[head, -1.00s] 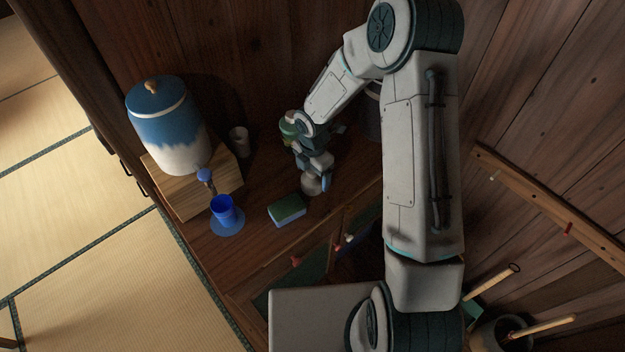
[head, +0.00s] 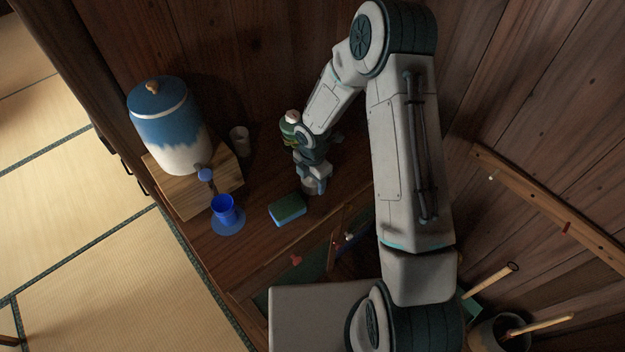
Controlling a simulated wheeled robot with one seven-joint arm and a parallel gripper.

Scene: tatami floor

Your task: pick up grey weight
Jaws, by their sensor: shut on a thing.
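The grey weight (head: 308,188) is a small pale grey piece low on the brown wooden counter, just right of the sponge. My gripper (head: 313,184) reaches down over it from above and is shut on it. The fingers cover part of the weight. I cannot tell whether its base touches the counter.
A green and blue sponge (head: 287,210) lies close left of my gripper. A blue cup (head: 223,208) stands on a blue saucer (head: 229,227) below the tap of a blue and white dispenser (head: 168,128) on a wooden block (head: 224,172). A grey cup (head: 240,140) stands behind.

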